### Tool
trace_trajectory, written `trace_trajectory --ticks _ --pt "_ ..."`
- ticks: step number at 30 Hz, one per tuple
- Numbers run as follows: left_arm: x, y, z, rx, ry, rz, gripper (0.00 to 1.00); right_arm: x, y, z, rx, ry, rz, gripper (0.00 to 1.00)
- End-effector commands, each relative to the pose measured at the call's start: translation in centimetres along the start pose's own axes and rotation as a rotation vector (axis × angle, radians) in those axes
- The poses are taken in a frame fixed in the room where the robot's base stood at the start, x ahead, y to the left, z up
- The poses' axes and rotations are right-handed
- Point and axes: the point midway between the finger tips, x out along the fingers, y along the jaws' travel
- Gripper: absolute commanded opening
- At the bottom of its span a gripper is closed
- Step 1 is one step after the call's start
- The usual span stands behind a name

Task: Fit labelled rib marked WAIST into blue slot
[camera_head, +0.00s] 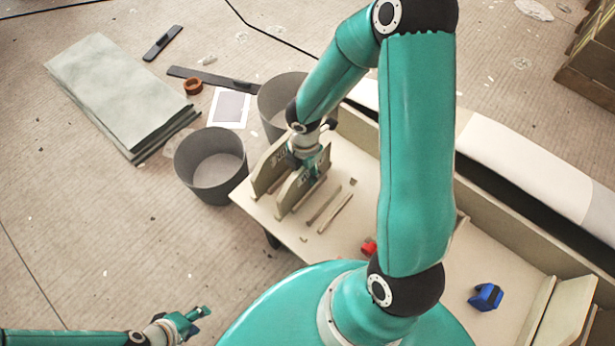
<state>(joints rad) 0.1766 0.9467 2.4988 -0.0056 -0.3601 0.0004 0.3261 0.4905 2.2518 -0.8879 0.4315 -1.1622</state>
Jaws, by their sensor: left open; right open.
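Two pale upright boards, likely ribs, stand side by side at the left end of the workbench: a rear rib (265,172) and a front rib (293,194). Both bear dark labels that are too small and partly covered to read, so I cannot tell which is WAIST. My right gripper (314,166) is open and down at the ribs, by the top of the front one; I cannot tell whether it touches. My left gripper (196,319) is open and empty over the floor at lower left. I cannot make out a blue slot; my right arm hides much of the bench.
The bench (340,240) holds thin strips (334,213), a small red item (369,246) and a blue item (486,296). Grey bins (211,165) (278,97) stand beside it. A stack of pale sheets (115,90) lies on the floor.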

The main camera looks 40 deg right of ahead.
Motion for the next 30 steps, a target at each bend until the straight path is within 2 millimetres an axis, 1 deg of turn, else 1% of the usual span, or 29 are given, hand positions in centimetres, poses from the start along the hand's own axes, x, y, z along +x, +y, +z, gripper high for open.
trace_trajectory --ticks 5,6,8,12,14,26,30 --pt "-0.04 0.02 0.00 0.000 0.000 0.000 0.45 -0.02 -0.01 0.01 0.001 0.000 0.000 0.46" --pt "-0.04 0.02 0.00 0.000 0.000 0.000 0.45 -0.03 -0.01 0.02 0.001 0.000 0.000 0.42" --pt "-0.04 0.02 0.00 0.000 0.000 0.000 0.45 -0.03 -0.01 0.02 0.001 0.000 0.000 0.33" --pt "-0.04 0.01 0.00 0.000 0.000 0.000 0.45 -0.04 -0.02 0.03 0.001 0.000 0.000 0.09" --pt "-0.04 0.02 0.00 0.000 0.000 0.000 0.45 -0.04 -0.02 0.03 0.001 0.000 0.000 0.00" --pt "-0.06 0.02 0.00 0.000 0.000 0.000 0.45 -0.10 -0.01 0.06 0.001 -0.001 0.001 0.00" --pt "-0.25 0.09 0.00 0.000 0.000 0.000 0.45 -0.48 0.01 0.08 0.001 -0.001 0.002 0.00"
